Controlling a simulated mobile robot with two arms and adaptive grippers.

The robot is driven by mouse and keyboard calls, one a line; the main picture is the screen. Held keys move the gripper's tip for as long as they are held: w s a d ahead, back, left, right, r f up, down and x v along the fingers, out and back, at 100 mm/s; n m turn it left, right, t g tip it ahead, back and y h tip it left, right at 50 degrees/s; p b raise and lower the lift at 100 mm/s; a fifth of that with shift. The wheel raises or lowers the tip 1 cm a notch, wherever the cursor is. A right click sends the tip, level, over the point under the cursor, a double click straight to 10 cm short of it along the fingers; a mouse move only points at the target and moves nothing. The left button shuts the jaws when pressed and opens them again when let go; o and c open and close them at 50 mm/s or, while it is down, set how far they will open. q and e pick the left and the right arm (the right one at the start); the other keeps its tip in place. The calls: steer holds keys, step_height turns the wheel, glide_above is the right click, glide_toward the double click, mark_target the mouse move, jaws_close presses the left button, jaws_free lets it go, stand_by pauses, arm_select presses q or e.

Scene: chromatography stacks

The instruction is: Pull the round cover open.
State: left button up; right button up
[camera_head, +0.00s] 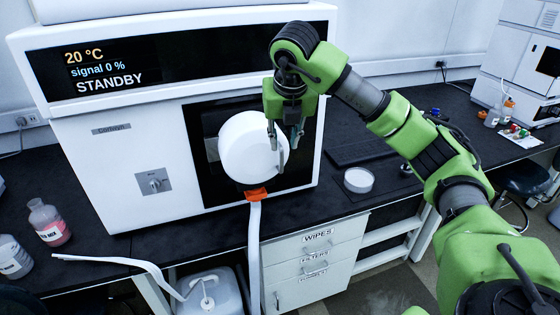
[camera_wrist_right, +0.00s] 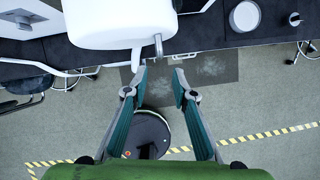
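The round white cover (camera_head: 246,148) sits at the front of the white instrument, before a dark square panel. It looks shut, but a small gap cannot be ruled out. In the right wrist view its white body (camera_wrist_right: 115,22) fills the top, with a small metal handle (camera_wrist_right: 158,46) at its edge. My right gripper (camera_head: 286,142) hangs fingers-down at the cover's right edge, by the handle. In the right wrist view the gripper (camera_wrist_right: 160,75) is open and empty, its fingertips a little short of the handle. My left gripper is not in view.
The instrument's display (camera_head: 105,68) reads STANDBY. An orange clip (camera_head: 256,194) and white tube (camera_head: 254,235) hang below the cover. A white round dish (camera_head: 358,180) and a dark keyboard (camera_head: 358,151) lie to the right on the black bench. Bottles (camera_head: 48,222) stand at left.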

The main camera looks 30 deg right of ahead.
mark_target(282, 159)
steer(key=p+x, duration=0.2)
steer(key=x, duration=0.8)
steer(key=shift+f, duration=0.25)
jaws_close()
